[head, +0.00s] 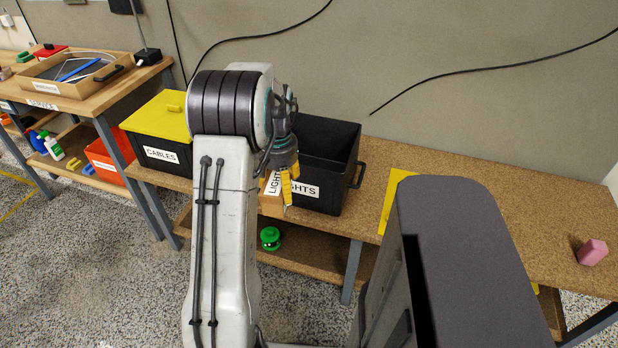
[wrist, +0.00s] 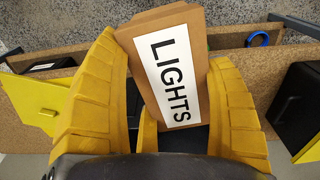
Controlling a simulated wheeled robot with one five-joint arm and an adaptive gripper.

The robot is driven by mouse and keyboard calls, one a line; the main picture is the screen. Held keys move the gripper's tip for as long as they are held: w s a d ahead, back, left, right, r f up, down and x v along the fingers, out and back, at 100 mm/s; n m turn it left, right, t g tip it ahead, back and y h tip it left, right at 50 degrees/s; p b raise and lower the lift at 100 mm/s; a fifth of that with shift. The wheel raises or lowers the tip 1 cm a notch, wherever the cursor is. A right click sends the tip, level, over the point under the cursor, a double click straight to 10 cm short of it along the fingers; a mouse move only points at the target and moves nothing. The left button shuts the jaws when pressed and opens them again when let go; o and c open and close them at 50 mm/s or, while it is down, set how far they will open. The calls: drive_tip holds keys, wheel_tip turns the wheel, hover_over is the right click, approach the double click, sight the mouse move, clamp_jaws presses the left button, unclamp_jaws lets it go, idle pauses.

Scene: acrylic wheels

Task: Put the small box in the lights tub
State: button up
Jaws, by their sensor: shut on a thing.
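The small box (head: 272,206) is brown cardboard with a white LIGHTS label; it also shows large in the wrist view (wrist: 170,75). My gripper (head: 287,186) has yellow ribbed fingers shut on the box, one finger on each side. The lights tub (head: 338,181) is a black open tub on the cork-topped bench, with a side handle and a white label. The held box appears at the tub's front left in the head view and covers part of its label. I cannot tell the gap between them. My arm hides the tub's left side.
The cables tub (head: 157,153) with a yellow lid (head: 160,115) stands left of my arm. A yellow sheet (head: 397,190) and a pink block (head: 592,252) lie on the bench to the right. A green object (head: 270,238) sits on the lower shelf. A wall is behind.

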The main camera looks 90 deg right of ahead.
drive_tip(key=shift+s+a+r+m, duration=0.15)
drive_tip(key=shift+s+m, duration=0.2)
drive_tip(key=shift+s, duration=0.25)
drive_tip(key=shift+s+d+r+m, duration=0.15)
drive_tip(key=shift+s+m, duration=0.2)
drive_tip(key=shift+s, duration=0.25)
drive_tip(key=m, duration=0.3)
drive_tip(key=shift+s+a+f+m, duration=0.1)
drive_tip(key=shift+a+m, duration=0.15)
drive_tip(key=shift+m, duration=0.05)
drive_tip(key=m, duration=0.5)
drive_tip(key=shift+m, duration=0.4)
